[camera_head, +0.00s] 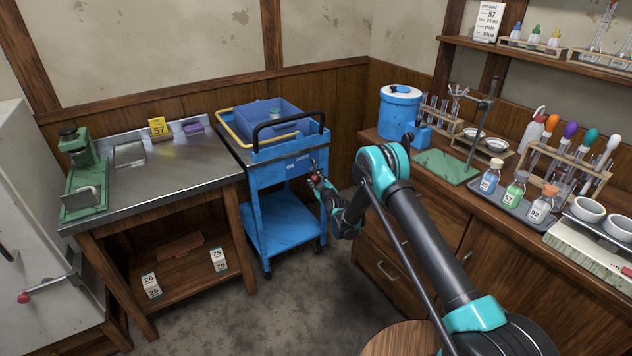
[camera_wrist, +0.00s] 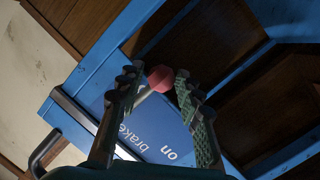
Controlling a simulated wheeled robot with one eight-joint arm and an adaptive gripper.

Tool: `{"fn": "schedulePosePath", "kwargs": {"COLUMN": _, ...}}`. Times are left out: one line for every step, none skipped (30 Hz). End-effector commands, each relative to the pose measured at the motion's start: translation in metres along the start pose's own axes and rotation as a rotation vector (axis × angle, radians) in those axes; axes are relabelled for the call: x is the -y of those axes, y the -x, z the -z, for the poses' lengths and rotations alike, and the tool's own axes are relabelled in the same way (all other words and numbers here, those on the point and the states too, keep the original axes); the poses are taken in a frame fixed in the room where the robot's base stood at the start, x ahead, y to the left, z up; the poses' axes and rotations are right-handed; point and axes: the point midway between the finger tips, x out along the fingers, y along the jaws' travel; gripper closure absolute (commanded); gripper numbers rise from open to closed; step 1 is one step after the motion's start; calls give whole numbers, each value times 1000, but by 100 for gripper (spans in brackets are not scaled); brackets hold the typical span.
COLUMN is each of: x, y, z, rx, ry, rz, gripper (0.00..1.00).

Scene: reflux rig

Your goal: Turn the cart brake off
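The blue cart (camera_head: 284,220) stands between the metal-topped bench and the wooden counter. Its front panel carries the words "brake" and "on", which also show on the panel (camera_wrist: 158,122) in the wrist view. The brake lever's red knob (camera_wrist: 160,78) sits between my gripper's fingertips (camera_wrist: 157,82), with part of a pale rod beside it. My gripper (camera_head: 316,179) is at the cart's right front in the head view. The fingers are apart, with the knob between them; narrow gaps seem to show, but contact is hard to judge. The lever's pivot is mostly hidden.
A blue bin (camera_head: 268,117) sits on the cart, beside its black handle (camera_head: 284,122). The metal-topped bench (camera_head: 150,177) is close on the left. The counter on the right holds a blue container (camera_head: 399,110), bottles (camera_head: 515,190) and racks. The floor (camera_head: 300,305) before the cart is clear.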

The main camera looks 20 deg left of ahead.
Motion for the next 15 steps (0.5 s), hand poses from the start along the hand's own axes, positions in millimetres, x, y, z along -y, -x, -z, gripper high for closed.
{"fn": "schedulePosePath", "kwargs": {"x": 0, "y": 0, "z": 0, "rx": 0, "ry": 0, "rz": 0, "gripper": 55}}
{"fn": "schedulePosePath", "kwargs": {"x": 0, "y": 0, "z": 0, "rx": 0, "ry": 0, "rz": 0, "gripper": 51}}
{"fn": "schedulePosePath", "kwargs": {"x": 0, "y": 0, "z": 0, "rx": 0, "ry": 0, "rz": 1, "gripper": 51}}
{"fn": "schedulePosePath", "kwargs": {"x": 0, "y": 0, "z": 0, "rx": 0, "ry": -1, "rz": 1, "gripper": 51}}
{"fn": "schedulePosePath", "kwargs": {"x": 0, "y": 0, "z": 0, "rx": 0, "ry": -1, "rz": 1, "gripper": 51}}
{"fn": "schedulePosePath", "kwargs": {"x": 0, "y": 0, "z": 0, "rx": 0, "ry": -1, "rz": 1, "gripper": 51}}
{"fn": "schedulePosePath", "kwargs": {"x": 1, "y": 0, "z": 0, "rx": 0, "ry": -1, "rz": 1, "gripper": 51}}
{"fn": "schedulePosePath", "kwargs": {"x": 1, "y": 0, "z": 0, "rx": 0, "ry": -1, "rz": 1, "gripper": 51}}
{"fn": "schedulePosePath", "kwargs": {"x": 1, "y": 0, "z": 0, "rx": 0, "ry": -1, "rz": 1, "gripper": 51}}
{"fn": "schedulePosePath", "kwargs": {"x": 1, "y": 0, "z": 0, "rx": 0, "ry": -1, "rz": 1, "gripper": 51}}
{"fn": "schedulePosePath", "kwargs": {"x": 1, "y": 1, "z": 0, "rx": 0, "ry": -1, "rz": 1, "gripper": 51}}
{"fn": "schedulePosePath", "kwargs": {"x": 1, "y": 3, "z": 0, "rx": 0, "ry": -1, "rz": 1, "gripper": 51}}
{"fn": "schedulePosePath", "kwargs": {"x": 1, "y": 5, "z": 0, "rx": 0, "ry": -1, "rz": 1, "gripper": 51}}
{"fn": "schedulePosePath", "kwargs": {"x": 1, "y": 7, "z": 0, "rx": 0, "ry": -1, "rz": 1, "gripper": 51}}
{"fn": "schedulePosePath", "kwargs": {"x": 1, "y": 12, "z": 0, "rx": 0, "ry": 0, "rz": 1, "gripper": 51}}
